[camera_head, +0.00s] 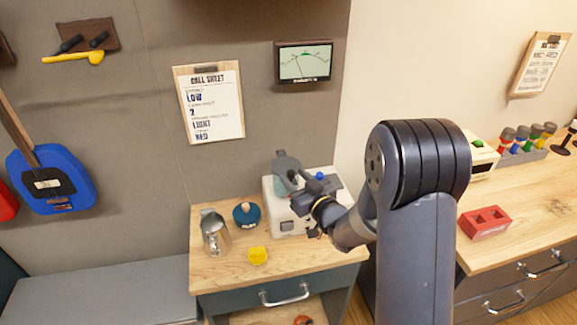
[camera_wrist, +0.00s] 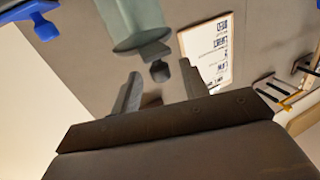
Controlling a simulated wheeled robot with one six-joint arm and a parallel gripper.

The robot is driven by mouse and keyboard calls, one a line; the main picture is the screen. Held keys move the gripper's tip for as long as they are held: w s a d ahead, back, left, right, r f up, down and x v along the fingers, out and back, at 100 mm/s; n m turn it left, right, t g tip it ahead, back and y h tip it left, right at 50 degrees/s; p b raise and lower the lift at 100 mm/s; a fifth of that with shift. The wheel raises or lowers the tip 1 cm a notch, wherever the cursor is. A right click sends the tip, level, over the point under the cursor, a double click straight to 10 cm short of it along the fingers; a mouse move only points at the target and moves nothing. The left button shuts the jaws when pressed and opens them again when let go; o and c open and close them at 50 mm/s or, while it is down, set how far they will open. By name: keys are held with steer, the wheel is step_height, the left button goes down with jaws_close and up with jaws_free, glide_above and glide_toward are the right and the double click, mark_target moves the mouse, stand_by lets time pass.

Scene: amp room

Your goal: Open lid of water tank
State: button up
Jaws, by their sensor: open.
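The water tank (camera_head: 286,178) is a grey-green vessel on the white machine (camera_head: 283,221) on the wooden cabinet. Its darker lid (camera_head: 281,160) appears closed on top. The wrist view is upside down and shows the tank (camera_wrist: 130,14) at the top, with the lid (camera_wrist: 143,41) and its small dark knob (camera_wrist: 160,71) pointing down the picture. My gripper (camera_wrist: 163,80) is open, and the knob appears between its fingertips with gaps on both sides. Depth and contact are unclear. In the head view my gripper (camera_head: 312,192) is beside the tank, partly hiding the machine.
A blue knob (camera_head: 320,175) sits close to my gripper on the machine. The wall with the call sheet (camera_head: 210,105) is close behind.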

mark_target(286, 162)
steer(key=shift+p+x, duration=0.5)
steer(key=shift+x, duration=1.65)
jaws_close()
